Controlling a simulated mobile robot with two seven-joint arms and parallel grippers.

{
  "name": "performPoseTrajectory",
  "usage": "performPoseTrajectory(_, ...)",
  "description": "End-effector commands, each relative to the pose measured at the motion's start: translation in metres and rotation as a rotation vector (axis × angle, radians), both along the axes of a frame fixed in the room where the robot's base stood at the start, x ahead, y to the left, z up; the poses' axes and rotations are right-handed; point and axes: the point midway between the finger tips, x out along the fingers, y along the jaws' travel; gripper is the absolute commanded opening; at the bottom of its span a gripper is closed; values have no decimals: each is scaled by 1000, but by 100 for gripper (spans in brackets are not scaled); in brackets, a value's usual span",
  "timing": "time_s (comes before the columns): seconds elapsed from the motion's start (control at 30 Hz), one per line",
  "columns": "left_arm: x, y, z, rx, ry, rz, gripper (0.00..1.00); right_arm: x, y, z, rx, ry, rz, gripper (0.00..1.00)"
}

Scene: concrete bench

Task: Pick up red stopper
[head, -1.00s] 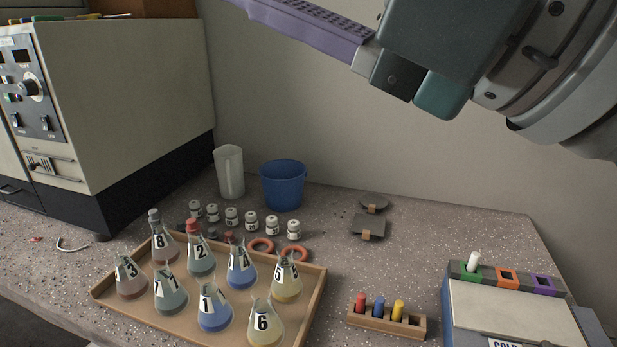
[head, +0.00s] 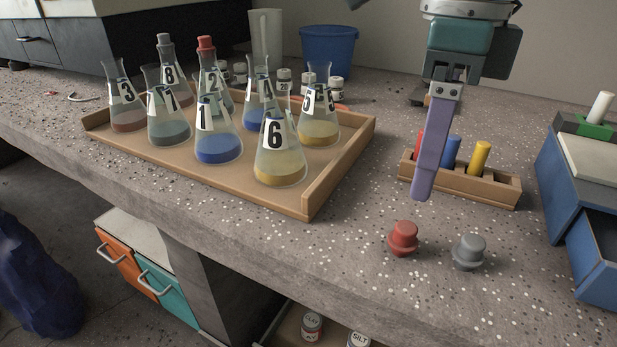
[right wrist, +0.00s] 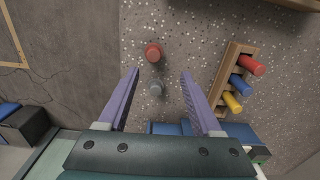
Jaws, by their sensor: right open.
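A red stopper (head: 403,238) stands on the bench near its front edge, with a grey stopper (head: 469,251) just to its right. Another red stopper (head: 205,44) sits in the neck of flask 2. My right gripper (head: 424,195) hangs above the bench, behind and above the loose red stopper, pointing down. In the right wrist view its two purple fingers (right wrist: 159,72) are wide apart and empty. There the red stopper (right wrist: 153,52) lies beyond the fingertips and the grey stopper (right wrist: 156,88) shows between the fingers. My left gripper is not in view.
A wooden tray (head: 312,203) of numbered flasks stands to the left. A wooden rack (head: 507,190) with red, blue and yellow pegs is behind the gripper. A blue box (head: 560,190) with an open drawer is at the right. Bench around the stoppers is clear.

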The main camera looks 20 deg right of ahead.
Motion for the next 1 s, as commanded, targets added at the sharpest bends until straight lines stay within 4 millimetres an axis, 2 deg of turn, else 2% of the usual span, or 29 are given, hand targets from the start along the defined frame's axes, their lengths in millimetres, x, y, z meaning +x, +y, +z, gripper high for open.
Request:
performPoseTrajectory(0.2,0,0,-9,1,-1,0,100,-2,2,-35,4,5,3,66)
performPoseTrajectory(0.37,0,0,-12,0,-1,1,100,-2,4,-47,5,2,4,66)
performPoseTrajectory(0.63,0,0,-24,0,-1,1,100,-5,9,-88,6,3,2,66)
performPoseTrajectory(0.87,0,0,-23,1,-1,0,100,-5,10,-90,7,1,3,66)
performPoseTrajectory(1.0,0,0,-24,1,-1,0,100,-5,10,-90,7,1,3,53)
